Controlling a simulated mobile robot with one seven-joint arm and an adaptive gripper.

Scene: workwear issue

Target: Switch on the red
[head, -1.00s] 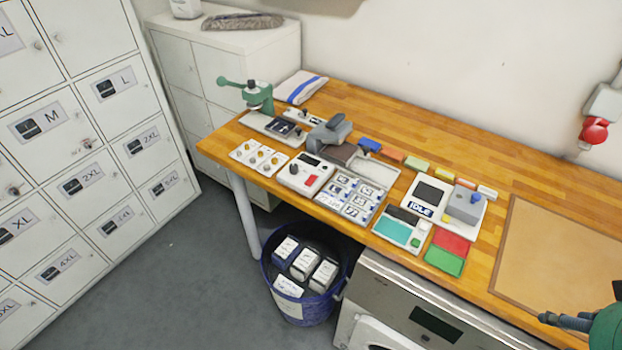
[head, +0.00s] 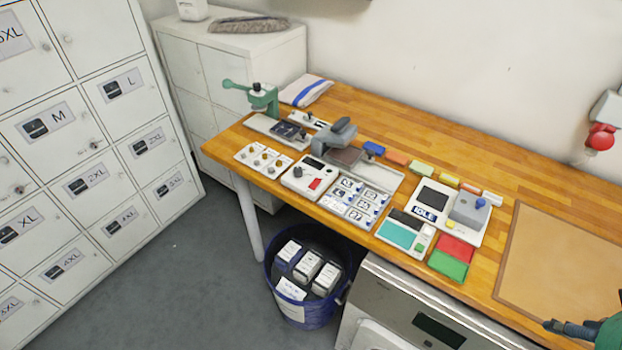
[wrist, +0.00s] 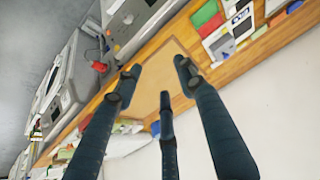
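Several red things show. A white control box (head: 308,176) on the wooden bench has a red rocker-like switch (head: 315,184) and a dark knob; its setting is too small to tell. A red pad (head: 456,245) lies behind a green pad (head: 448,264) near the bench's front edge. A red round fitting (head: 601,138) is on the wall at right. My gripper (wrist: 160,80) has its dark fingers spread, with nothing between them, over the brown mat (wrist: 150,62). In the head view my gripper (head: 568,327) is partly cut off at lower right, far from the control box.
A grey device with an "IDLE" display (head: 424,212), a green press (head: 262,98), a grey clamp-like machine (head: 335,137) and labelled cards (head: 352,202) crowd the bench (head: 420,140). A blue bin (head: 305,310) stands below. Lockers (head: 85,180) line the left. The mat is clear.

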